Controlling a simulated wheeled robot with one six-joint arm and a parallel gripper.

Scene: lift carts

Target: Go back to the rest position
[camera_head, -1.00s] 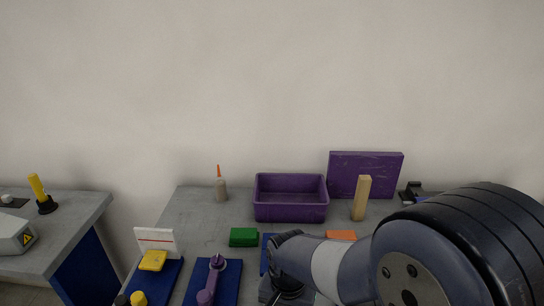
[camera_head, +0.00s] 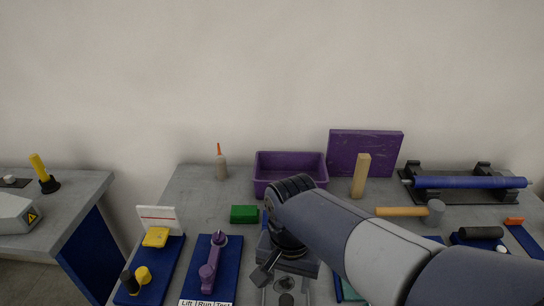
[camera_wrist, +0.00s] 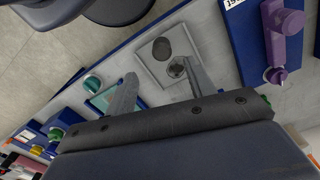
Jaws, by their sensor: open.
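My gripper (camera_head: 286,268) hangs over the front middle of the grey bench (camera_head: 200,205), below my bent arm. In the wrist view my gripper (camera_wrist: 159,70) shows two grey fingers spread apart with nothing between them. Past the fingertips is a light grey plate (camera_wrist: 148,68) with two dark round parts. I cannot tell how high the fingers are above it.
A purple bin (camera_head: 290,180), a wooden block (camera_head: 361,176) and a purple panel (camera_head: 364,155) stand at the back. A purple lever on a blue board (camera_head: 226,286) is left of my gripper. A mallet (camera_head: 400,212) and a blue roller (camera_head: 470,182) lie right.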

